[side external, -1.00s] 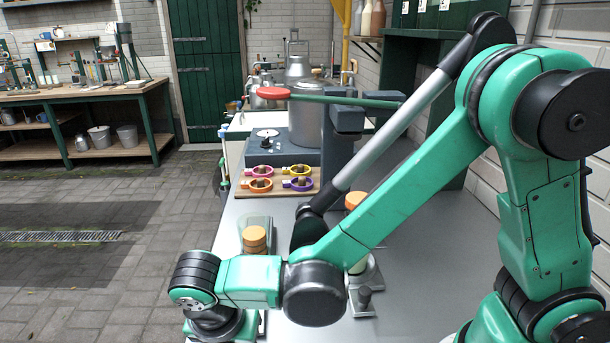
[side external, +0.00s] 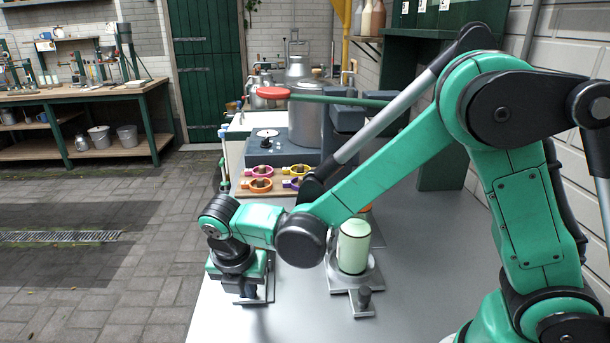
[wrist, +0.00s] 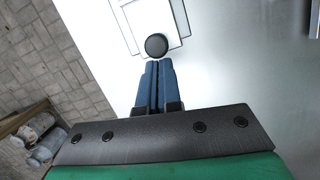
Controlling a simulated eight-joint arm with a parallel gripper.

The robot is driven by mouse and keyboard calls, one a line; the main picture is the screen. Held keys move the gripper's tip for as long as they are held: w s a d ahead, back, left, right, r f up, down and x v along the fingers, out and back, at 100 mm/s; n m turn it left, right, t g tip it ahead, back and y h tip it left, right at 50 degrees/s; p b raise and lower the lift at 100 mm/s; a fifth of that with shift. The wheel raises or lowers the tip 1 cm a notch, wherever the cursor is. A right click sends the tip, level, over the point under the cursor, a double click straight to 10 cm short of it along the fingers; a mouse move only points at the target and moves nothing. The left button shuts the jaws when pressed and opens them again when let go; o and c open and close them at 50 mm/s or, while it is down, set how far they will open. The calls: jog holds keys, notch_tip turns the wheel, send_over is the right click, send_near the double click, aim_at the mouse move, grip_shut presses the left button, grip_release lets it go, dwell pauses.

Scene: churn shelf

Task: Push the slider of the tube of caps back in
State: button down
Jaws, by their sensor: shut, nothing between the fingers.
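My gripper (side external: 250,294) is low at the left edge of the metal bench, pointing down. In the wrist view its blue fingers (wrist: 158,68) are shut with nothing between them. Their tips are just short of a round black knob (wrist: 156,45) on a pale slider plate (wrist: 178,22); I cannot tell whether they touch. In the side view my wrist hides the tube there, and only part of its metal base (side external: 268,284) shows. A second tube (side external: 354,247), pale green inside, stands upright to the right on a metal base, with its own knobbed slider (side external: 365,299).
A wooden board (side external: 250,193) with several coloured rings lies behind my wrist. A dark scale (side external: 268,150) and a large metal can (side external: 307,122) stand farther back. The bench (side external: 420,280) is clear right of the second tube. Its left edge drops to the paved floor.

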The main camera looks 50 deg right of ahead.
jog(key=shift+w+d, duration=0.75)
jog(key=shift+d, duration=0.05)
jog(key=shift+s+a, duration=0.25)
jog(key=shift+a, duration=0.15)
jog(key=s+a, duration=0.2)
jog(key=a, duration=0.1)
jog(key=shift+s, duration=0.1)
jog(key=v, duration=0.9)
jog(key=s+d+m+t+y, duration=0.1)
jog(key=s+d+m+t, duration=0.1)
jog(key=d+m, duration=0.5)
jog(key=s+d+r+m+t+y, duration=0.1)
jog(key=s+d+m+t, duration=0.2)
jog(key=m, duration=1.5)
jog(key=d, duration=0.4)
jog(key=shift+r+t, duration=0.2)
jog(key=shift+t, duration=0.1)
